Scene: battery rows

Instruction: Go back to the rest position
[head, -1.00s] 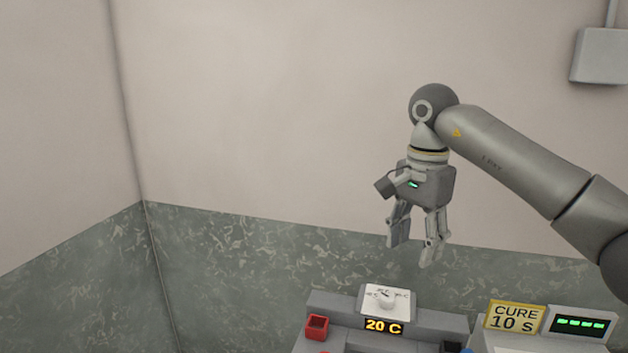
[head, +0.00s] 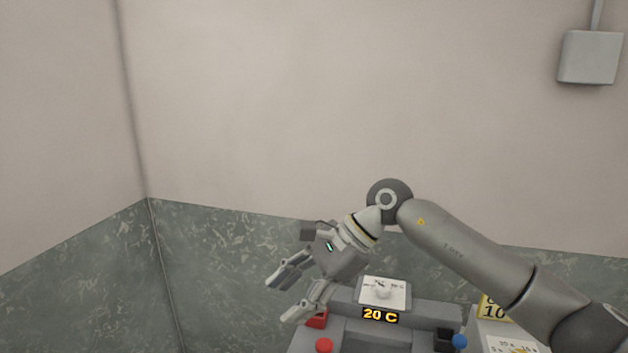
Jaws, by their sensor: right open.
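My right gripper (head: 286,302) is open and empty, with its two fingers spread and pointing down to the left. Its arm comes in from the lower right, and the gripper hangs in front of the left part of the grey machine (head: 440,322). My left gripper is not in view.
The grey machine has a white dial plate (head: 384,292), a "20 C" display (head: 381,316), a red button (head: 324,346) and a blue knob (head: 459,341). A yellow sign (head: 490,307) is partly behind my arm. A wall box (head: 589,57) hangs upper right. The left side is free.

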